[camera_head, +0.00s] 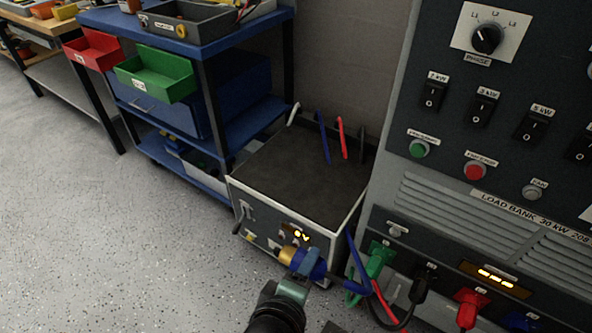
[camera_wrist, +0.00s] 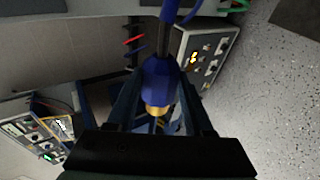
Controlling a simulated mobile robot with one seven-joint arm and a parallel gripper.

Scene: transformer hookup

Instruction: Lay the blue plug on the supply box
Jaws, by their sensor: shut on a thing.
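The blue plug (camera_head: 311,267) has a gold-coloured end and a blue cable at its other side. My gripper (camera_head: 298,272) is shut on it, and holds it in front of the supply box's front panel. In the wrist view the blue plug (camera_wrist: 158,80) sits between the two fingers of my gripper (camera_wrist: 158,105). The supply box (camera_head: 305,170) stands on the floor with a dark, bare flat top and a lit display on its front. It also shows in the wrist view (camera_wrist: 207,45). The plug is apart from the box top, as far as I can tell.
The load bank (camera_head: 480,190) stands on the right, with green (camera_head: 375,262), black and red (camera_head: 468,306) plugs at its foot. A blue cart (camera_head: 235,35) with green (camera_head: 155,75) and red bins stands behind left. Blue and red leads rise behind the box top. The floor on the left is clear.

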